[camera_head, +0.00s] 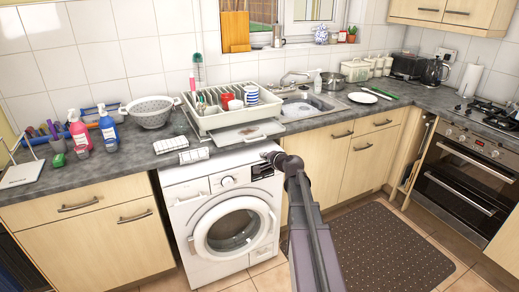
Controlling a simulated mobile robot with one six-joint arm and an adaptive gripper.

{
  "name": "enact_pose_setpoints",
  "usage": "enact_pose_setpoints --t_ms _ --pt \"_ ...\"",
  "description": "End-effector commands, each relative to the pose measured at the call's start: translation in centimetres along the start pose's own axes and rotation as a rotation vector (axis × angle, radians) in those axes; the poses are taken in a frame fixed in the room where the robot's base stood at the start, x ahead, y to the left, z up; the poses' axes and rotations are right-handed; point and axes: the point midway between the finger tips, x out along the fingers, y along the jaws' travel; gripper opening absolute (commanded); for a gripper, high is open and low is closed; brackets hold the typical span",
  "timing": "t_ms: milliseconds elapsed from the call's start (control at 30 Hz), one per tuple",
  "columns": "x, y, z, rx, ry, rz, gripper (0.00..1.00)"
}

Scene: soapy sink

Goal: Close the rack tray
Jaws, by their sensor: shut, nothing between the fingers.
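The white dish rack (222,108) stands on the grey worktop left of the sink, holding cups and dishes. Its rack tray (246,136) is a flat pale panel sticking out from under the rack toward the front edge of the worktop. A small brownish patch shows on the tray. My gripper (267,157) is dark and shut, with nothing seen in it. It is in front of and below the tray, near the top front of the washing machine. I cannot tell whether it touches anything.
The washing machine (226,207) is below the tray. A sink (303,107) with a pot is to the right. Folded cloths (171,145), a colander (151,111) and bottles (108,128) are to the left. A dark mat (372,248) lies on the floor.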

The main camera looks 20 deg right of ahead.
Motion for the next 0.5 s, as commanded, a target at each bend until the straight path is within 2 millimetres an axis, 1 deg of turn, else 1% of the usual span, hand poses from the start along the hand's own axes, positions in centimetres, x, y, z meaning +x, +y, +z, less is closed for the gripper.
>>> enact_pose_setpoints --t_ms 33,100,200,300,500 --pt "0.3 0.3 -1.9 0.044 0.038 -0.028 0.0" --pt "0.1 0.2 -3.7 0.092 0.078 -0.06 0.0" --pt "-0.1 0.1 -5.2 0.133 0.11 -0.087 0.0" --pt "-0.2 0.0 -5.6 0.147 0.122 -0.096 0.0" --pt "-0.3 -0.1 -5.6 0.146 0.122 -0.095 0.0"
